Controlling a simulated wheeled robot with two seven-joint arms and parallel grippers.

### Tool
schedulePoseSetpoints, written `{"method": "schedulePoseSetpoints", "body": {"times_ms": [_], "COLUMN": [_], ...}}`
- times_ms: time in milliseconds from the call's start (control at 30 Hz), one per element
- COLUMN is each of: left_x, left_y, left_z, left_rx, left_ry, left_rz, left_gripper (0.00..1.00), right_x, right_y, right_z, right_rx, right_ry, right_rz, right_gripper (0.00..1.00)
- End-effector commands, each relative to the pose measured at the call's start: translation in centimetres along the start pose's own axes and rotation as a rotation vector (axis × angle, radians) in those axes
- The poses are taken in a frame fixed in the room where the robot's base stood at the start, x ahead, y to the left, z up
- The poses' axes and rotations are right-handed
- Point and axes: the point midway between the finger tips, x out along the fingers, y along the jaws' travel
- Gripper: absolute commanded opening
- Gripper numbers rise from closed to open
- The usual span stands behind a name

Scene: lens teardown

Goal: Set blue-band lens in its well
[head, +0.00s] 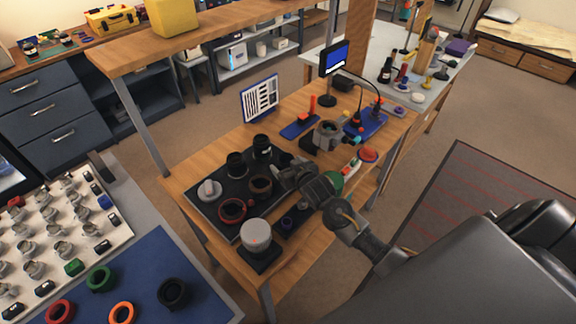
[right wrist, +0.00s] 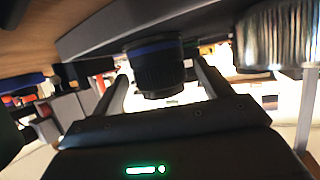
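The blue-band lens (right wrist: 158,70) is a short black ribbed barrel with a blue ring, in the middle of the right wrist view. It lies between the two finger tips of my right gripper (right wrist: 161,68). The fingers are apart, with bright gaps beside the lower barrel; whether both tips touch it is unclear. In the head view my right gripper (head: 284,178) is over the right side of the dark tray (head: 215,207), and I cannot make out the lens between its fingers there. A small dark piece with a bluish-purple ring (head: 287,222) stands below the gripper. My left gripper is not seen.
A grey cylinder (head: 256,233) stands at the tray's front; a ribbed silver one (right wrist: 278,35) is close at the right in the wrist view. Black barrels (head: 236,165) and a red ring (head: 232,210) are on the tray. A monitor (head: 334,57) stands behind.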

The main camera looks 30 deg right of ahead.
Motion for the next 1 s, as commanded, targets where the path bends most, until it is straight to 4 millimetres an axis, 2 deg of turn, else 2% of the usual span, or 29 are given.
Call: {"method": "schedulePoseSetpoints", "body": {"times_ms": [233,367,467,800,1000], "left_x": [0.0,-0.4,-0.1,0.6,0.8], "left_y": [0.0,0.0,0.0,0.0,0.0], "left_z": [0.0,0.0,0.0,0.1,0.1], "left_rx": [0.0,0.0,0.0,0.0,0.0], "left_ry": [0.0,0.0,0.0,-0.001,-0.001], "left_rz": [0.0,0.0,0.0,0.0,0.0], "left_gripper": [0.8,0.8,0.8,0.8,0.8], "right_x": [0.0,-0.5,-2.1,-9.4,-11.8], "right_y": [-0.1,-0.1,-0.1,-0.1,-0.1], "right_z": [0.4,-0.8,-0.5,-0.8,-0.9], "right_rx": [-0.001,-0.002,-0.001,0.001,0.001], "right_ry": [-0.008,-0.005,-0.007,-0.004,-0.004], "right_rz": [-0.002,-0.002,-0.003,-0.002,-0.001], "right_gripper": [0.78,0.78,0.78,0.78,0.78]}}
